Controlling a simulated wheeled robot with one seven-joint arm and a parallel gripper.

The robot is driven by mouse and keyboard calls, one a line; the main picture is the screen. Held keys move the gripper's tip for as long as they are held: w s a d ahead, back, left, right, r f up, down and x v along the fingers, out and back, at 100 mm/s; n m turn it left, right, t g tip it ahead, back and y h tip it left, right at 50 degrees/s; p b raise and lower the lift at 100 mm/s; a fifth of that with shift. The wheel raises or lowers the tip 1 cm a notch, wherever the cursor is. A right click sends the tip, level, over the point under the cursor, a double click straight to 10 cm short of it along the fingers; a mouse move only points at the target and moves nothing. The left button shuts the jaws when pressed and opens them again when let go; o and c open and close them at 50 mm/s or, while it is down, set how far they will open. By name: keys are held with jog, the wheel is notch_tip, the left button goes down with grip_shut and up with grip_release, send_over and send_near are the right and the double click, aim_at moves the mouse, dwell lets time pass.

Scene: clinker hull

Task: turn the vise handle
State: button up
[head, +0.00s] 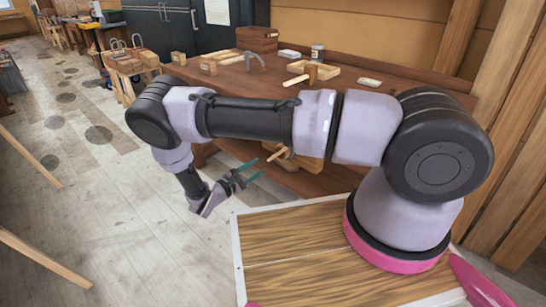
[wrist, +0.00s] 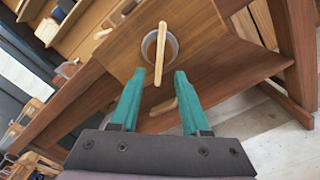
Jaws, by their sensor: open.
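The vise handle (wrist: 162,52) is a light wooden bar in front of a round grey metal ring (wrist: 150,48) on a brown wooden block. My gripper (wrist: 170,72) has two teal fingers, spread apart with nothing clamped. Whether a finger touches the bar I cannot tell. In the head view my gripper (head: 255,170) points at the front of the bench, with its fingertips close to the handle (head: 279,154). Part of the vise is hidden behind my arm.
The wooden workbench (head: 225,80) holds a mallet (head: 312,74), a small tray, blocks, a jar (head: 317,52) and a metal clamp-like tool. A lower shelf (wrist: 220,82) runs beneath the top. A sawhorse-like stand (head: 130,68) is at the left. The floor at left is mostly clear.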

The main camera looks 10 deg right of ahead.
aim_at(275, 156)
jog(key=x, duration=1)
jog(key=shift+w+d, duration=0.15)
jog(key=shift+d, duration=0.05)
grip_shut()
